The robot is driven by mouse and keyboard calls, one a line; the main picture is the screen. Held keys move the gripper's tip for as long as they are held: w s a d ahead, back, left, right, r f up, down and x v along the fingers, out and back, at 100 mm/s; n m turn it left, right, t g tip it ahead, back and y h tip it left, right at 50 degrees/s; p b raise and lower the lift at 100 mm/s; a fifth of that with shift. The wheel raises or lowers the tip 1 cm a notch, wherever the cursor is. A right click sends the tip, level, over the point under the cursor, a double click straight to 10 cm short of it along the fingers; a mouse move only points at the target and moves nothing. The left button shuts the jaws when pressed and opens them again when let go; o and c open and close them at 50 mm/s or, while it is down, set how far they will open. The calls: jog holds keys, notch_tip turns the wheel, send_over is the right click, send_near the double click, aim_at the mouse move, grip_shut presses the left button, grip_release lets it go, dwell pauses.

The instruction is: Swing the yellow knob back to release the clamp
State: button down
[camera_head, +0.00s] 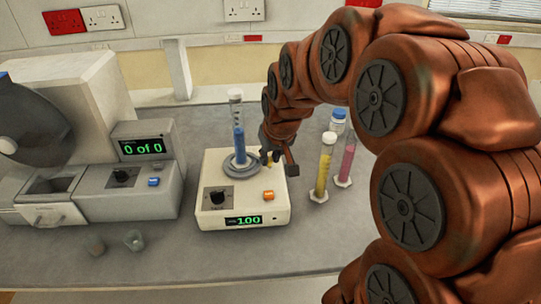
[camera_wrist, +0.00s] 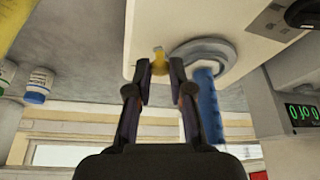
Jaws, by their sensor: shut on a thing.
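The small yellow knob (camera_wrist: 159,62) is on the clamp side of a cream-coloured machine (camera_head: 210,221). My gripper (camera_wrist: 160,70) is shut on the knob, one finger on each side of it. In the head view my gripper (camera_head: 274,158) is at the machine's top right, beside the grey round clamp base (camera_head: 232,168), and mostly hides the knob. A tall clear cylinder with blue liquid (camera_head: 239,145) stands upright in the base. In the wrist view the grey base (camera_wrist: 219,50) and the blue cylinder (camera_wrist: 209,105) are beside my fingers.
Yellow (camera_head: 323,170) and pink (camera_head: 346,165) cylinders and a blue-capped bottle (camera_head: 338,121) stand right of the machine. A grey tester (camera_head: 130,203) is at left. Two small clear objects lie in front of it. The front bench is mostly clear.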

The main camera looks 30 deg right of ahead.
jog(key=shift+f, duration=0.1)
jog(key=shift+a+f+m+h+b, duration=0.1)
jog(key=shift+a+m+h+b, duration=0.2)
jog(key=shift+m+b, duration=0.5)
jog(key=shift+a+m+h+b, duration=0.5)
jog(key=shift+a+m+b, duration=0.1)
jog(key=shift+m+b, duration=0.65)
jog(key=shift+r, duration=0.2)
jog(key=c, duration=1)
grip_release()
jog(key=shift+c, duration=0.2)
jog(key=shift+r, duration=0.15)
jog(key=v, duration=1.1)
jog(key=shift+r, duration=0.45)
